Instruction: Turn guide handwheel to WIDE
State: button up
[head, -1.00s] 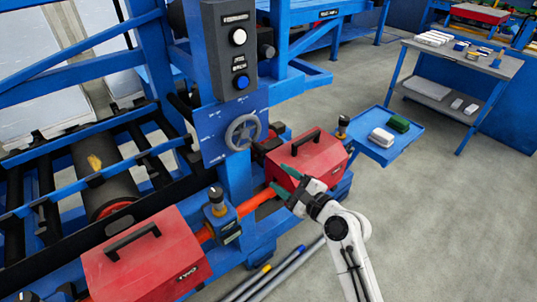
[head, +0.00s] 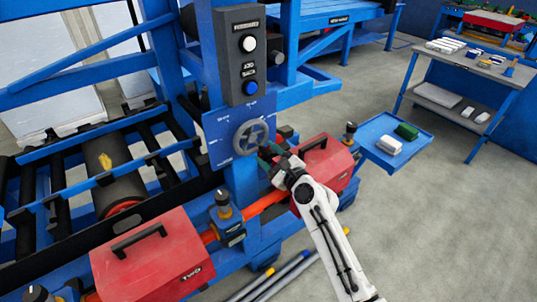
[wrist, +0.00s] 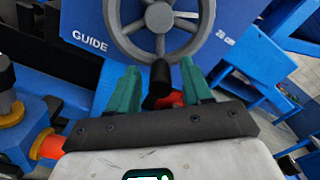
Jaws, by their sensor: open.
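The guide handwheel (head: 250,137) is a grey spoked wheel on a blue plate (head: 215,125) below the dark control box. In the wrist view the handwheel (wrist: 158,18) fills the top centre, with the word GUIDE on the plate to its left. A dark handle knob (wrist: 160,78) sticks out from the wheel's lower rim toward me. My gripper (head: 268,155) is at the wheel's lower right in the head view. In the wrist view my gripper's green fingers (wrist: 160,85) are open, one on each side of the knob. I cannot tell whether either finger touches it.
A dark control box (head: 241,55) with a white and a blue button stands above the wheel. Red covers sit below, one at right (head: 325,165) and one at front left (head: 155,255). A blue tray (head: 400,145) holds a white and a green block at right.

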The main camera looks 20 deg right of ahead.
jog(key=shift+w, duration=0.1)
jog(key=shift+c, duration=0.5)
grip_shut()
